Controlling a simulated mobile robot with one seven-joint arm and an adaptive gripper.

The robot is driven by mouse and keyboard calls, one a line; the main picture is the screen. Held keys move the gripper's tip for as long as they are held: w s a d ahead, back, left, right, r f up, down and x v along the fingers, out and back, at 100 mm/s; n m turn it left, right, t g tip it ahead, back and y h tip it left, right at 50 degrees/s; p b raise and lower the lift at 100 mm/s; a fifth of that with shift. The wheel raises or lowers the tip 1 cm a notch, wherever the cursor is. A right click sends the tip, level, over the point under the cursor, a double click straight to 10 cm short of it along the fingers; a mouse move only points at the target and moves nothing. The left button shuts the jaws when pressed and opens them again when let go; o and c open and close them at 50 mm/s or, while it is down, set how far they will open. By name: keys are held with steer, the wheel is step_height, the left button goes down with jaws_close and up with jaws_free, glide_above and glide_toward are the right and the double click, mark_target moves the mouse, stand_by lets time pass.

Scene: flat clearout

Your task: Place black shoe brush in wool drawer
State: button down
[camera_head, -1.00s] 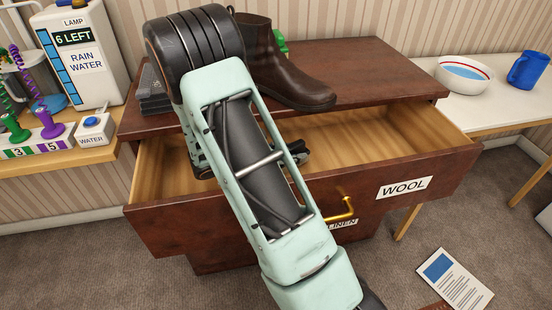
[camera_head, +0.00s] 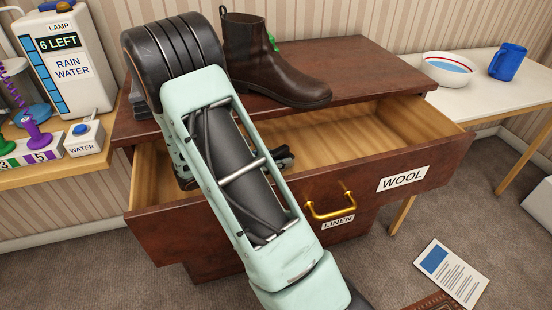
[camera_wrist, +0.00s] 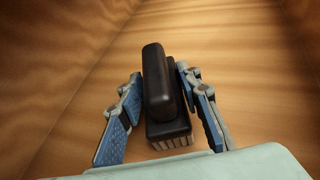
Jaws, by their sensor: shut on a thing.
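The wool drawer (camera_head: 405,179) is pulled open in the head view, with a WOOL label on its dark wooden front and a pale wooden inside. In the wrist view, my gripper (camera_wrist: 163,98) is shut on the black shoe brush (camera_wrist: 158,85), with one blue-padded finger on each side of it. The brush has a black body, with pale bristles at its lower end in the picture. The drawer's wooden floor and walls (camera_wrist: 235,50) surround the brush in that view. I cannot tell whether the brush touches the floor. In the head view my arm hides the brush.
A brown boot (camera_head: 265,60) stands on the cabinet top beside my arm. A closed LINEN drawer (camera_head: 345,222) is below. A table with a bowl (camera_head: 449,68) and a blue mug (camera_head: 507,62) is at right. A rain water dispenser (camera_head: 70,60) stands at left. The drawer's right part is empty.

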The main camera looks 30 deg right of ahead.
steer(key=c, duration=1.4)
jaws_free()
steer(key=shift+r, duration=0.15)
steer(key=p+v, duration=0.2)
steer(key=v, duration=0.5)
steer(key=shift+a, duration=0.25)
